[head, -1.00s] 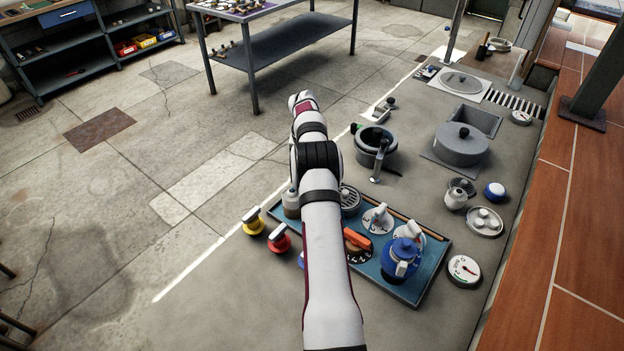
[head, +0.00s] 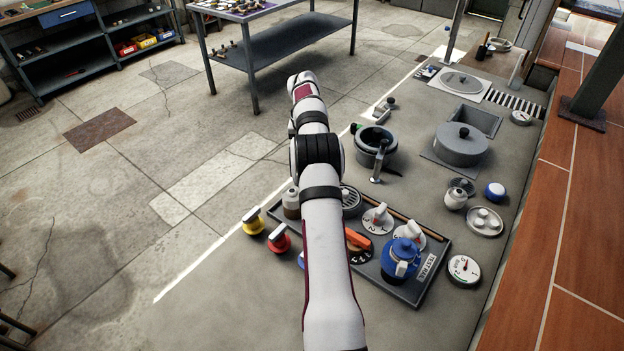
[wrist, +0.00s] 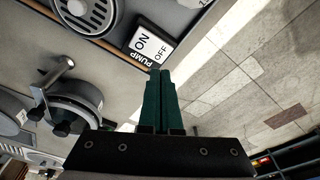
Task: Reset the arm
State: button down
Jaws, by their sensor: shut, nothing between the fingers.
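My arm reaches from the bottom middle of the head view up past the tray, and its far end is beyond the tray's far edge. My gripper shows in the wrist view (wrist: 161,78) with two dark green fingers lying side by side. It is shut with nothing between the fingers. In the head view the fingers are hidden behind my arm. Past the fingertips in the wrist view is a white label (wrist: 150,45) reading PUMP ON OFF. I cannot tell the gripper's height above the surface.
A tray (head: 428,270) with knobs and a blue valve (head: 401,258) lies right of my arm. Yellow (head: 253,221) and red (head: 279,239) knobs stand left. A round grey pot (head: 376,148) and a lidded pot (head: 461,145) are further back. The floor at left is mostly clear.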

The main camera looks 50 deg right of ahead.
jog(key=shift+r, duration=0.9)
jog(key=w+a+r+n+y, duration=0.1)
jog(key=a+r, duration=0.5)
jog(key=a, duration=0.4)
jog(key=w+a+r+n, duration=0.1)
jog(key=a+r, duration=0.4)
jog(key=a, duration=0.4)
jog(key=s+a+r+n+y, duration=0.15)
jog(key=s+a, duration=0.25)
jog(key=a, duration=0.4)
jog(key=s+a+r+n, duration=0.1)
jog(key=s+a+r, duration=0.25)
jog(key=a, duration=0.45)
jog(key=s+a+f+n, duration=0.1)
jog(key=s+a+f, duration=0.1)
jog(key=s+a, duration=0.4)
jog(key=s+a+f+n+g, duration=0.1)
jog(key=s+a+f, duration=0.2)
jog(key=s+a, duration=0.4)
jog(key=s+y, duration=0.1)
jog(key=s, duration=0.7)
jog(key=shift+f, duration=0.3)
jog(key=shift+w, duration=0.1)
